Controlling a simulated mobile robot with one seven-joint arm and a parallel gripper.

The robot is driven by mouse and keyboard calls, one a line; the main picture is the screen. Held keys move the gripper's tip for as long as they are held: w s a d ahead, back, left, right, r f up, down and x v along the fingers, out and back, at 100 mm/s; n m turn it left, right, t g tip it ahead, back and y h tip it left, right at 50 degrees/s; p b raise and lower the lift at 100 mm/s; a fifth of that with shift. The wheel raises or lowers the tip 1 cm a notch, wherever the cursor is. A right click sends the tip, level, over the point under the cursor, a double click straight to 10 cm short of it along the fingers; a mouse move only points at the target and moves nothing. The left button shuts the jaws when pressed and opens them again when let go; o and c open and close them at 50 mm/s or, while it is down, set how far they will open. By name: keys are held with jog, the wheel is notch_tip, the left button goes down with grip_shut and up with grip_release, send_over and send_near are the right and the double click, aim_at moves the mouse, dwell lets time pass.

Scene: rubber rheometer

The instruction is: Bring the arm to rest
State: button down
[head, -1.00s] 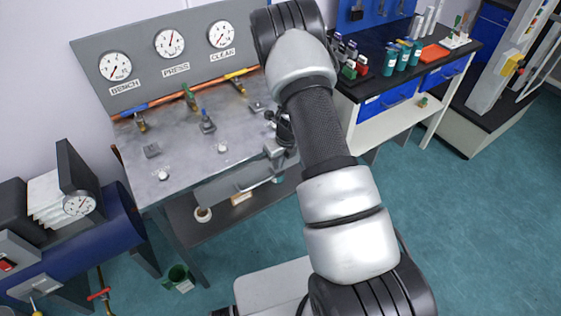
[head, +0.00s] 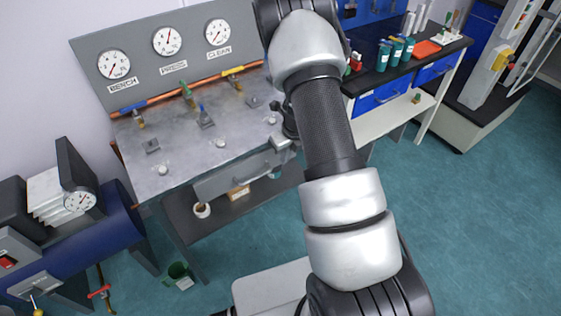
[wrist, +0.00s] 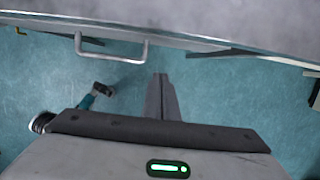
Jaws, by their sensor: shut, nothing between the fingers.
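My arm rises through the middle of the head view and bends at the top. Its far end, near the front right corner of the grey metal bench (head: 235,150), is mostly hidden behind my own links, so the fingers cannot be made out there. In the wrist view my gripper (wrist: 161,80) shows as two narrow grey fingers together, empty, with teal floor behind them. The bench's front edge and its drawer handle (wrist: 112,50) lie beyond the fingertips, apart from them in the picture.
Three gauges stand on the panel (head: 150,75) behind the bench. A dark-topped counter (head: 400,78) with bottles is at right. Open floor (head: 480,230) lies at lower right.

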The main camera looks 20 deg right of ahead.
jog(key=s+a+r+n+y+p, duration=0.1)
jog(key=s+a+r+n, duration=0.3)
jog(key=r, duration=0.6)
jog(key=s+a+r+n+t+p, duration=0.1)
jog(key=a+r+n, duration=0.1)
jog(key=r+n, duration=0.5)
jog(key=s+a+r+n+y+p, duration=0.1)
jog(key=s+a+r+n, duration=0.2)
jog(key=r, duration=0.9)
jog(key=s+r+n+t+h+p, duration=0.1)
jog(key=s+r+n, duration=0.5)
jog(key=s+n, duration=0.3)
jog(key=s+r+n+t+h+p, duration=0.1)
jog(key=s+r+n, duration=0.6)
jog(key=s+n, duration=0.3)
jog(key=shift+s+a+r+h, duration=0.15)
jog(key=shift+s+r+h, duration=0.15)
jog(key=shift+s+h, duration=0.1)
